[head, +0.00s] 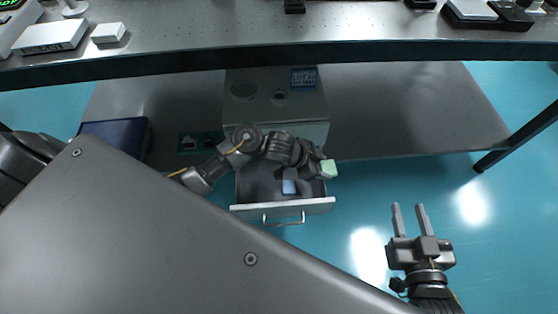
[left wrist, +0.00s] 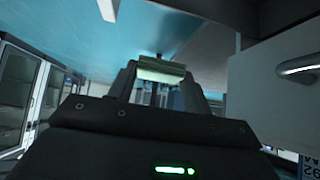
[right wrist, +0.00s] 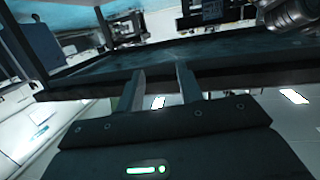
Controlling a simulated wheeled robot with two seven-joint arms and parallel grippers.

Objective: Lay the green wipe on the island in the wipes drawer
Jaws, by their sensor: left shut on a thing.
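The green wipe (head: 328,169) is a small pale green piece held in my left gripper (head: 320,168). In the left wrist view the wipe (left wrist: 162,70) spans the fingertips, and the fingers are shut on it. The wipes drawer (head: 247,208) is pulled out below a grey cabinet. The left gripper is above the right side of the drawer, the wipe near its right wall. A pale blue piece (head: 289,186) lies inside the drawer. My right gripper (head: 408,220) is open and empty, right of the drawer; its parted fingers also show in the right wrist view (right wrist: 162,90).
The grey cabinet (head: 318,110) with a blue label stands on a lower shelf (head: 400,105). The perforated tabletop (head: 200,40) overhangs it. A dark blue box (head: 120,132) is at left. The blue floor is clear around my right gripper.

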